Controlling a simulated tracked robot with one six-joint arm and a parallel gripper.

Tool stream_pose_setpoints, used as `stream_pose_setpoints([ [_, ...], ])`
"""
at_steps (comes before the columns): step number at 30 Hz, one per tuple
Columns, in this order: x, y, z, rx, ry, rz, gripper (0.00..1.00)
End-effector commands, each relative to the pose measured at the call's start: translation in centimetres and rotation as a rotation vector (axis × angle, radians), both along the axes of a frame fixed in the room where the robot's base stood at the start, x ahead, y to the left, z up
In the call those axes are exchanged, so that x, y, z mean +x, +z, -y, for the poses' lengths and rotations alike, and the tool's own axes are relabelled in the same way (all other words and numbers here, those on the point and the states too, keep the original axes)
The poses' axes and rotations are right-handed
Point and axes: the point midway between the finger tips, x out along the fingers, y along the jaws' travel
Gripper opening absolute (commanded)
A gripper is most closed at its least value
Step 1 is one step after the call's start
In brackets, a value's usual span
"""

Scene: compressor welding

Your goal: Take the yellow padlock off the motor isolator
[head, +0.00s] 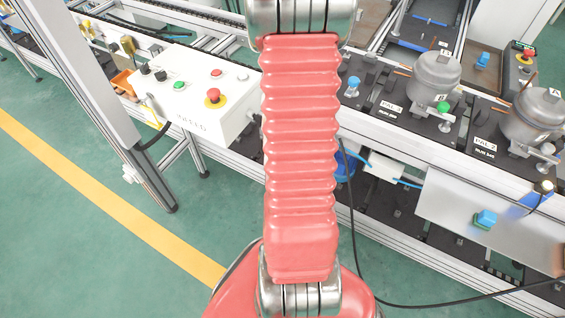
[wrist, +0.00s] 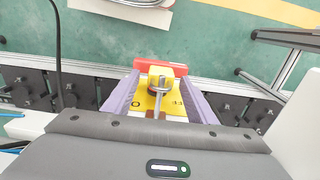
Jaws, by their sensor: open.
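A yellow and white marked plate, likely the motor isolator's (wrist: 174,103), shows below, with a red part (wrist: 151,64) behind the block. In the head view my own red arm covers the middle, and the gripper is hidden.
In the head view a white control box (head: 215,122) with buttons and a red stop knob stands left of my arm. Metal compressors (head: 436,76) sit on the line at right. A black cable (head: 352,215) hangs right of my arm. Green floor is open at left.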

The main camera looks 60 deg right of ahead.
Motion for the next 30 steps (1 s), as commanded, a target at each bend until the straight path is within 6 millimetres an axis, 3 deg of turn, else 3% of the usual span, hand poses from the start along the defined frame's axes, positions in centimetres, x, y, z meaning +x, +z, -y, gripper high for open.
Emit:
stream_pose_setpoints([
  [11, 0.01, -0.43, -0.03, 0.0, 0.001, 0.0, 0.52],
  [30, 0.03, -0.41, -0.04, 0.0, 0.001, 0.0, 0.07],
])
